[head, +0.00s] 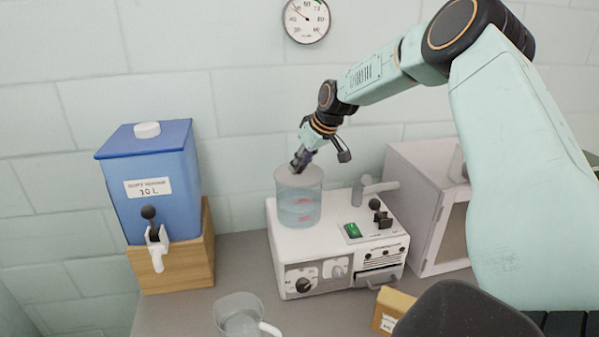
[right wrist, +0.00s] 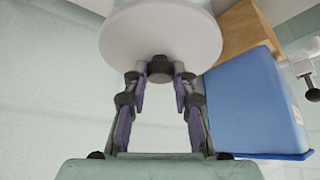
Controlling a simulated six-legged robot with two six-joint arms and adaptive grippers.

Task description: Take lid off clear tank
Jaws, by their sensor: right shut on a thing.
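The clear tank (head: 299,206) stands on the left part of a white machine (head: 330,249). It holds bluish water with small reddish marks in it. Its pale round lid (head: 311,176) sits level at the tank's top; I cannot tell whether a small gap lies under it. My right gripper (head: 298,166) comes down from above onto the lid's middle. In the right wrist view the right gripper (right wrist: 160,82) is shut on the dark knob (right wrist: 160,68) of the white lid (right wrist: 160,35), one finger on each side. My left gripper is not in view.
A blue water container (head: 160,205) with a white tap stands on a wooden block (head: 180,270) at the left. A clear jug (head: 240,318) is at the front. A grey-white box (head: 415,200) stands right of the machine. A small cardboard box (head: 390,309) lies in front.

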